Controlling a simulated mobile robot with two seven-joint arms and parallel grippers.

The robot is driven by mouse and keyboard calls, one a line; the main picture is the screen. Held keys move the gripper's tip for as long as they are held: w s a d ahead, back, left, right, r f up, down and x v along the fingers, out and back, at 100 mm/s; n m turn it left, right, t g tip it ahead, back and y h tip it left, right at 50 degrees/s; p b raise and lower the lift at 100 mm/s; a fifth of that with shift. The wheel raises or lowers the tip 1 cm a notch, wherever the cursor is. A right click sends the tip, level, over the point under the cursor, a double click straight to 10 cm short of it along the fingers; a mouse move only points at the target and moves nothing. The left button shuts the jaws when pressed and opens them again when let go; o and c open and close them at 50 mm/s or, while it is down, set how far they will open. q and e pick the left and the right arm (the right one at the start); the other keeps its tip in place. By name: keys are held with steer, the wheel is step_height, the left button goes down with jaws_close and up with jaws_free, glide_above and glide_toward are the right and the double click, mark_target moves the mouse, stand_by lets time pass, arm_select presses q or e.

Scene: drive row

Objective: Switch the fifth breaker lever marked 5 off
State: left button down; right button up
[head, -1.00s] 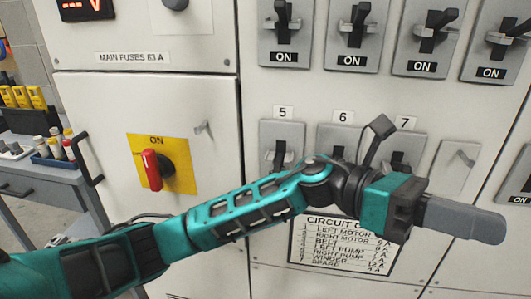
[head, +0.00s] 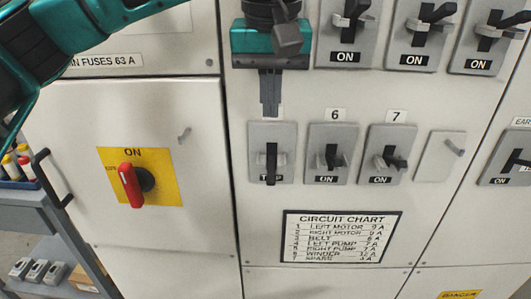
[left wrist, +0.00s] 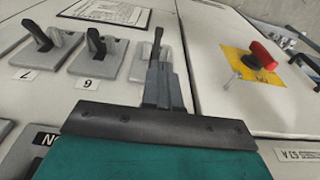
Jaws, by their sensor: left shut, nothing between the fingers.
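The fifth breaker (head: 286,137) is a grey plate with a black lever (head: 271,165) that hangs down over its label. The label is partly covered by the lever; it seems to read TRIP, unlike the ON labels of its neighbours. My left gripper (head: 269,110) is shut and empty, pointing down just above this breaker and hiding its number plate. In the left wrist view the fingers (left wrist: 160,85) lie in front of the lever (left wrist: 157,42); I cannot tell whether they touch. My right gripper is out of view.
Breakers 6 (head: 332,152) and 7 (head: 388,152) sit close to the right and show ON. More ON breakers (head: 411,35) are above. A circuit chart (head: 341,237) is below. A red rotary handle (head: 131,186) projects from the cabinet door at left.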

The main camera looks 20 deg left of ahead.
mark_target(271, 181)
arm_select(q)
steer(key=f, duration=0.4)
steer(key=w+f, duration=0.1)
steer(key=f, duration=0.4)
steer(key=w+f, duration=0.1)
steer(key=f, duration=0.3)
steer(key=shift+a+f, duration=0.3)
steer(key=shift+f, duration=0.05)
step_height(271, 181, down, 2)
steer(key=t+b, duration=0.2)
steer(key=b, duration=0.3)
steer(key=shift+s+f+y+b, duration=0.1)
steer(key=shift+s+y+b, duration=0.05)
steer(key=shift+y+b, duration=0.25)
steer(key=shift+d+f+b, duration=0.1)
steer(key=shift+b, duration=0.2)
